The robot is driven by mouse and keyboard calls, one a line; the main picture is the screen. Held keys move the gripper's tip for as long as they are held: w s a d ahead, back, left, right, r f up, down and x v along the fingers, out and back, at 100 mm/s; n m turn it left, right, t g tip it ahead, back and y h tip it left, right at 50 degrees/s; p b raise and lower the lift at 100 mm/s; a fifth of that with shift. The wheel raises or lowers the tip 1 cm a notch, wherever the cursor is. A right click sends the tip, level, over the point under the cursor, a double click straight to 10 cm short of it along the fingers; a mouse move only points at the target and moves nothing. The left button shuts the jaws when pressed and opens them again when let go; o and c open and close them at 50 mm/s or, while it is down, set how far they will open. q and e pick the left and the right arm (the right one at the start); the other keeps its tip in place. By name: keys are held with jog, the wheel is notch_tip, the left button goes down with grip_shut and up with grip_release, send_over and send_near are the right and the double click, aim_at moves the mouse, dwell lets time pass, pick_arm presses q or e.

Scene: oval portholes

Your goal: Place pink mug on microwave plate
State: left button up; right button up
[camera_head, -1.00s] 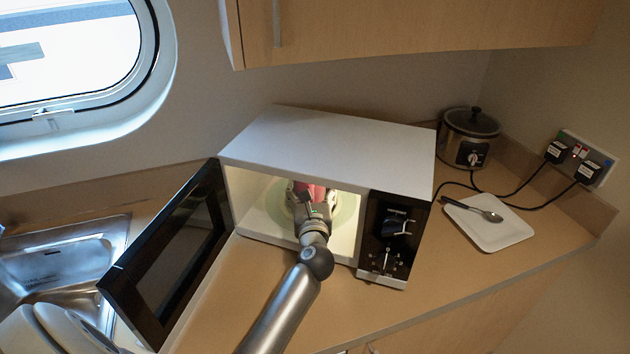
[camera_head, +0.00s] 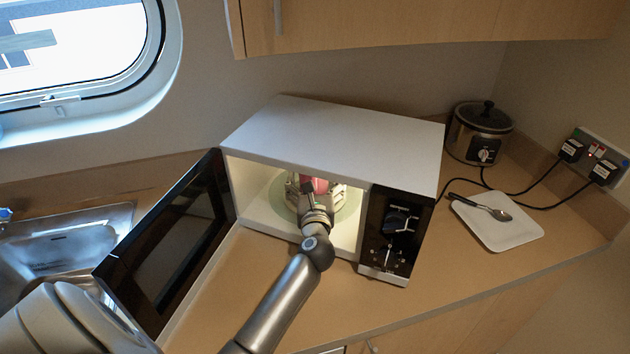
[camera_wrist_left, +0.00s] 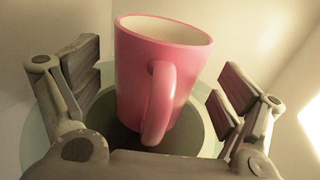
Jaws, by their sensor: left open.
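The pink mug (camera_wrist_left: 135,85) stands on the round glass microwave plate (camera_wrist_left: 38,130), slightly tilted in the left wrist view, with its handle facing the wrist. In the head view the mug (camera_head: 317,184) shows as a small pink patch inside the lit microwave (camera_head: 335,137), mostly hidden by my gripper. The plate's pale green edge (camera_head: 353,208) shows there too. My left gripper (camera_head: 308,192) reaches in through the open front. Its fingers are open on both sides of the mug, with gaps visible between pads and mug. My right gripper is not in view.
The microwave door (camera_head: 175,245) hangs open at the left, and the control panel (camera_head: 398,235) borders the opening at the right. A slow cooker (camera_head: 480,135), a white dish (camera_head: 500,225) with a spoon, and plugged-in cables are farther right. A sink (camera_head: 65,245) is at the left.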

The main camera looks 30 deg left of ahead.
pick_arm(q)
jog(key=shift+a, duration=0.1)
jog(key=b+v, duration=0.2)
jog(key=v, duration=0.8)
jog(key=shift+s+d+b, duration=0.3)
jog(key=shift+b, duration=0.05)
jog(key=shift+s+d, duration=0.3)
jog(key=shift+s, duration=0.25)
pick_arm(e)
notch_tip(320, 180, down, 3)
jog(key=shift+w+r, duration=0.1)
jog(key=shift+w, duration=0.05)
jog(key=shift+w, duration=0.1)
